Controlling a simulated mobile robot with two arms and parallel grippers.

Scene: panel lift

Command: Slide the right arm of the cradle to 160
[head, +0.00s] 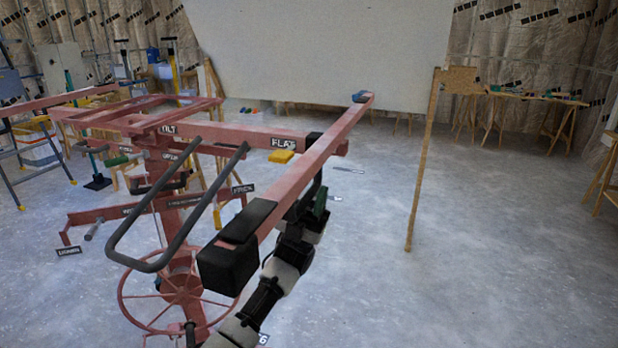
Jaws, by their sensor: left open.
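The panel lift's red cradle (230,132) stands at the left, with plates reading TILT and FLAT. At its right side a long red bar (310,165) runs from a big black end block (228,268) near me to a dark-tipped far end. A yellow piece (281,156) sits by the FLAT plate. My left gripper (318,203) is open, just under and right of the long bar, about mid-length. The bar hides part of it, and I cannot tell whether they touch. No 160 mark is readable. My right gripper is out of view.
A dark grey loop handle (178,245) and a red handwheel (180,292) are on the lift's near side. A large pale panel (320,45) stands behind. A wooden post (424,160) stands to the right, with trestles beyond. The floor at right is clear.

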